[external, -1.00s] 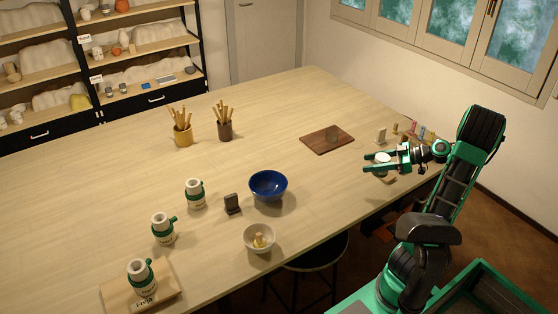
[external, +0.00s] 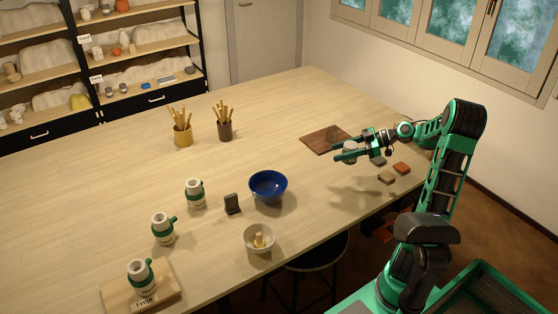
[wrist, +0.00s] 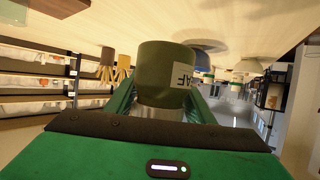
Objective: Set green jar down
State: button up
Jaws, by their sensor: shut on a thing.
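My gripper (external: 341,151) is shut on the green jar (external: 350,148). The jar is in the air above the table, right by the near edge of the dark brown board (external: 322,141) in the external view. In the wrist view the jar (wrist: 163,75) is olive green with a pale label reading "AF", and it sits between the fingers. That view is upside down, with the tabletop at the top. A shadow lies on the table below the arm.
Small blocks, one grey (external: 377,160), one tan (external: 386,178) and one red-brown (external: 401,168), lie below the arm. A blue bowl (external: 268,184), a pale bowl (external: 259,239) and several green-banded mugs stand to the left. Tabletop between board and blue bowl is clear.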

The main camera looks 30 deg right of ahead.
jog(key=d+f, duration=0.2)
jog(key=d, duration=0.1)
jog(key=w+d+f, duration=0.1)
jog(key=d, duration=0.2)
jog(key=w+d+f, duration=0.1)
jog(key=d+f, duration=0.1)
jog(key=d, duration=0.1)
jog(key=shift+f, duration=0.3)
jog(key=shift+d+f, duration=0.1)
jog(key=shift+f, duration=1.9)
jog(key=shift+f, duration=0.1)
jog(key=o, duration=1.4)
jog(key=shift+c, duration=0.2)
jog(key=shift+s+d+r, duration=0.1)
jog(key=shift+r, duration=0.1)
jog(key=v, duration=1.1)
jog(key=shift+s+d, duration=0.25)
jog(key=shift+d, duration=0.05)
